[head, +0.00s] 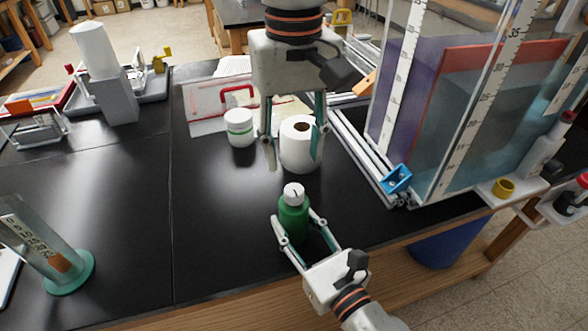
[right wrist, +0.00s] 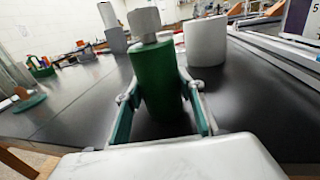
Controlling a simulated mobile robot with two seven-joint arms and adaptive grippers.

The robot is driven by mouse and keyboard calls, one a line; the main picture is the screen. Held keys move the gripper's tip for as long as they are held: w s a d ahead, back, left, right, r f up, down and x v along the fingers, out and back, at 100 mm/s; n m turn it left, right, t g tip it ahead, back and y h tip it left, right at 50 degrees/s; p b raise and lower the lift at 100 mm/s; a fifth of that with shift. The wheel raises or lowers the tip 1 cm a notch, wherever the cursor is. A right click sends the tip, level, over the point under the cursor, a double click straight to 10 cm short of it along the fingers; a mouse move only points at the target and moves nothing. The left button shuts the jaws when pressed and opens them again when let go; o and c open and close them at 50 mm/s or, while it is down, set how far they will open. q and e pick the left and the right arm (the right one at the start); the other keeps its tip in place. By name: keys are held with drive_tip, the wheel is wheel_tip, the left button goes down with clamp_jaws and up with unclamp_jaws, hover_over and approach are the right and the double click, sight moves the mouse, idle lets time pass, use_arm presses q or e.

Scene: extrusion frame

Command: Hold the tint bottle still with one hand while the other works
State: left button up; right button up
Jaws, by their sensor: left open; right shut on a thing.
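The tint bottle (head: 293,216) is green with a white cap and stands upright on the black bench top near its front edge. It also shows in the right wrist view (right wrist: 159,85). My right gripper (head: 298,224) comes from the front and is shut on the bottle's body, one finger on each side. My left gripper (head: 294,142) hangs from above, behind the bottle, with its fingers open and pointing down. Its fingers appear on either side of a white paper roll (head: 299,152); I cannot tell whether they are around it or in front of it. The left gripper is apart from the bottle.
A tall clear tank with rulers (head: 455,110) fills the right. A clear cylinder on a green base (head: 68,273) stands at front left. The bench left of the bottle is clear.

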use_arm(q)
wheel_tip(320, 180, up, 4)
drive_tip(key=shift+f, duration=0.25)
use_arm(e)
drive_tip(key=o, duration=1.3)
drive_tip(key=shift+s+d, duration=0.1)
drive_tip(key=shift+s, duration=0.05)
